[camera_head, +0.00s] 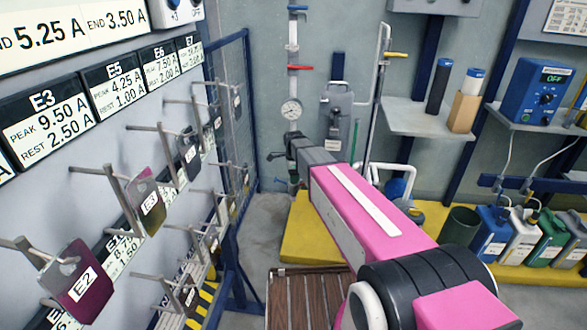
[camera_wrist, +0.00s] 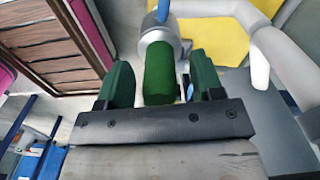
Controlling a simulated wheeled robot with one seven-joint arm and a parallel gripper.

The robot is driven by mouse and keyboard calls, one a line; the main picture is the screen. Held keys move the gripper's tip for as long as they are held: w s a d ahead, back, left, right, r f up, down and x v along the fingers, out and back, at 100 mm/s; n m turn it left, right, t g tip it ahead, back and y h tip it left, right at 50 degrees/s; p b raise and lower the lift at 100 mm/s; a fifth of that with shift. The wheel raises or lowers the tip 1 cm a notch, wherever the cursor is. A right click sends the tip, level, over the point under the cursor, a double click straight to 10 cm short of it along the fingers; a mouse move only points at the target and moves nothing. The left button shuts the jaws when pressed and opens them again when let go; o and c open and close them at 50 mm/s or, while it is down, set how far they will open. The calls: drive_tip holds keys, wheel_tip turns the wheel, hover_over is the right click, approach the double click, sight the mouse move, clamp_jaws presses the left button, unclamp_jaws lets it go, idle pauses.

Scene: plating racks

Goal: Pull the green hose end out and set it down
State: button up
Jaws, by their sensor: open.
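The green hose end (camera_wrist: 159,78) is a short green cylinder in the wrist view. Its far end meets a pale grey round fitting (camera_wrist: 160,42) with a blue rod beyond. My gripper (camera_wrist: 164,76) is open, with one dark green finger on each side of the hose end. Gaps show between the fingers and the hose end. In the head view my gripper (camera_head: 290,152) is at the far end of my pink arm, by the wall pipe below the gauge. The hose end cannot be made out clearly there.
A pressure gauge (camera_head: 291,110) and a pipe with a red handle are on the back wall. A rack of hanging tags (camera_head: 78,280) is on the left. Coloured jugs (camera_head: 491,232) stand on a yellow platform (camera_head: 305,228) at right.

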drive_tip(key=shift+f, duration=0.65)
drive_tip(key=c, duration=1.1)
drive_tip(key=shift+o, duration=1.4)
drive_tip(key=shift+c, duration=1.4)
drive_tip(key=shift+r+n, duration=0.2)
drive_tip(key=shift+n, duration=0.65)
drive_tip(key=shift+r+n, duration=0.15)
drive_tip(key=shift+n, duration=0.7)
drive_tip(key=shift+r, duration=0.2)
drive_tip(key=shift+r, duration=2.2)
